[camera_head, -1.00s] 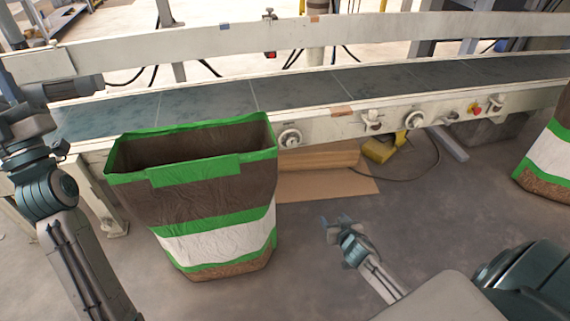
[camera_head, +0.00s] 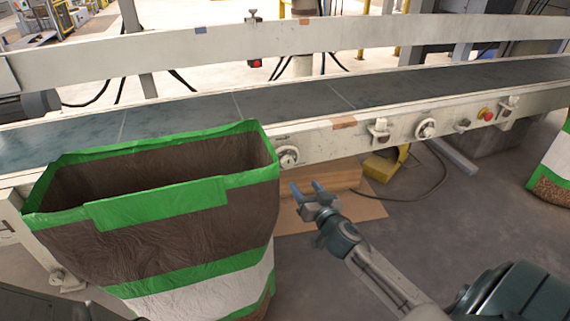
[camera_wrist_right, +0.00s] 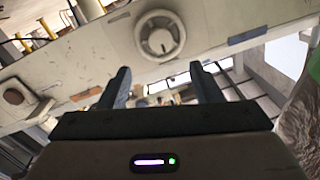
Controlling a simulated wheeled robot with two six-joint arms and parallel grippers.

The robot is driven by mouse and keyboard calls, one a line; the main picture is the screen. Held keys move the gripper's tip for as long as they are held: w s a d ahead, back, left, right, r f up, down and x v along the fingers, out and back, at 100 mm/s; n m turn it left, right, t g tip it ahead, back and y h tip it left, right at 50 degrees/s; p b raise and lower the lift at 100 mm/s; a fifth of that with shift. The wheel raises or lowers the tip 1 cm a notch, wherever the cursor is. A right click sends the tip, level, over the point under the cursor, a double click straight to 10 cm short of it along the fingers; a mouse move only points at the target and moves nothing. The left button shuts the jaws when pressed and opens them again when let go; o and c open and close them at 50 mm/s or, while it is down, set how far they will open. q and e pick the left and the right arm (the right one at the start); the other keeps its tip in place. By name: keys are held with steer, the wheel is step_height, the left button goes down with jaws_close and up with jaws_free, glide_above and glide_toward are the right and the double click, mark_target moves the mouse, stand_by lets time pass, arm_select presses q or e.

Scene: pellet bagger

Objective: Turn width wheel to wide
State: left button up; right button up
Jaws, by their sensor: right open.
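A round dial wheel (camera_head: 288,156) with a pale knob sits on the conveyor's front rail, beside the right rim of the open bag. It shows large at the top of the right wrist view (camera_wrist_right: 160,36). A similar dial (camera_head: 426,128) sits farther right on the rail. I cannot read the labels, so I cannot tell which is the width wheel. My right gripper (camera_head: 308,188) is open and empty, below and slightly right of the nearer dial, apart from it. In the right wrist view its fingers (camera_wrist_right: 160,85) point towards that dial. My left gripper is out of view.
A large green-and-brown bag (camera_head: 170,216) stands close left of the dial. The conveyor (camera_head: 240,104) runs across behind. A red button (camera_head: 485,114) and latches are on the rail to the right. Cardboard (camera_head: 362,208) lies on the floor below. Floor to the right is fairly clear.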

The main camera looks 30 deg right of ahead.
mark_target(289, 163)
steer(key=w, duration=0.3)
steer(key=w+d, duration=0.1)
steer(key=w, duration=0.3)
steer(key=w+b, duration=0.1)
steer(key=w, duration=0.2)
steer(key=shift+w+d, duration=0.25)
steer(key=shift+d, duration=0.05)
steer(key=c, duration=1)
steer(key=shift+r, duration=0.1)
